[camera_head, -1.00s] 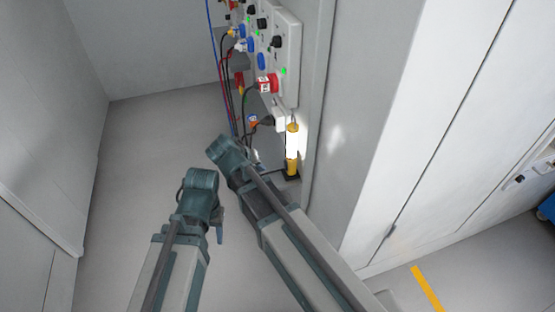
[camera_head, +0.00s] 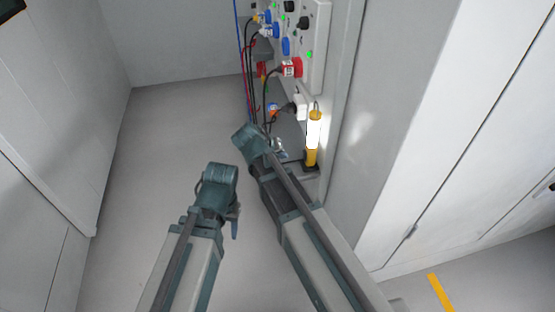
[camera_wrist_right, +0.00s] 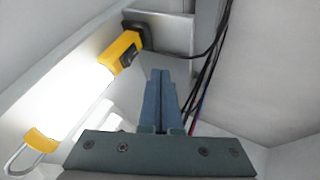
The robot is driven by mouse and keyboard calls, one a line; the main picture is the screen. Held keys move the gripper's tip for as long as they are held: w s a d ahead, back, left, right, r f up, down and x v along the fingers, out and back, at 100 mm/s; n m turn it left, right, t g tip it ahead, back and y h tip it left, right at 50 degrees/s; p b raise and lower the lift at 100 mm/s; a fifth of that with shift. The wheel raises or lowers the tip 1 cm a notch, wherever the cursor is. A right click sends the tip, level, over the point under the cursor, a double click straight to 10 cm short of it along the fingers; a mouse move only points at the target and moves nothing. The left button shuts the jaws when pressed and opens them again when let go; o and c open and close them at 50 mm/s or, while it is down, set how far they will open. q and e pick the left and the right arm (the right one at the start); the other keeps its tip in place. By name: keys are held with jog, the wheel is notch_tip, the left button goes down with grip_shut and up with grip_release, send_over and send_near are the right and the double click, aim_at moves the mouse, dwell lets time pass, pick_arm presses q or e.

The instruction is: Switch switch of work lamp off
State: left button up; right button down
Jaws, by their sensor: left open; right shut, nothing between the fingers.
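The work lamp (camera_head: 314,134) stands upright beside the wall panel, with yellow ends and a lit, bright white tube. In the right wrist view the lamp (camera_wrist_right: 75,96) slants across the left side, hook at lower left. Its dark switch (camera_wrist_right: 128,60) sits on the yellow base part, just left of and beyond my right fingertips. My right gripper (camera_wrist_right: 160,76) is shut and empty, apart from the lamp in the picture. In the head view my right arm's wrist partly hides the area left of the lamp's base. My left gripper (camera_head: 235,222) is open, lower left, away from the lamp.
A socket panel (camera_head: 313,45) with blue and red plugs and green lights is above the lamp. Cables (camera_head: 250,80) hang left of it, and dark cables (camera_wrist_right: 207,75) run right of my right fingers. A large pale cabinet (camera_head: 420,130) stands right. The floor (camera_head: 150,180) at left is clear.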

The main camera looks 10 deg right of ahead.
aim_at(304, 156)
jog(key=b+x, duration=0.2)
jog(key=x, duration=0.2)
jog(key=shift+s+a, duration=0.1)
jog(key=shift+a, duration=0.05)
jog(key=shift+d+r+p, duration=0.2)
jog(key=shift+d, duration=0.4)
jog(key=shift+d+r+p, duration=0.15)
jog(key=shift+d+p, duration=0.05)
jog(key=shift+d, duration=0.35)
pick_arm(q)
jog(key=shift+f, duration=1.1)
pick_arm(e)
jog(key=shift+d+r, duration=0.1)
jog(key=shift+d, duration=0.8)
jog(key=shift+d+r, duration=0.15)
jog(key=shift+d, duration=0.25)
pick_arm(q)
jog(key=shift+r, duration=0.15)
jog(key=shift+r+p, duration=0.2)
jog(key=shift+p, duration=0.2)
pick_arm(e)
jog(key=shift+r, duration=0.15)
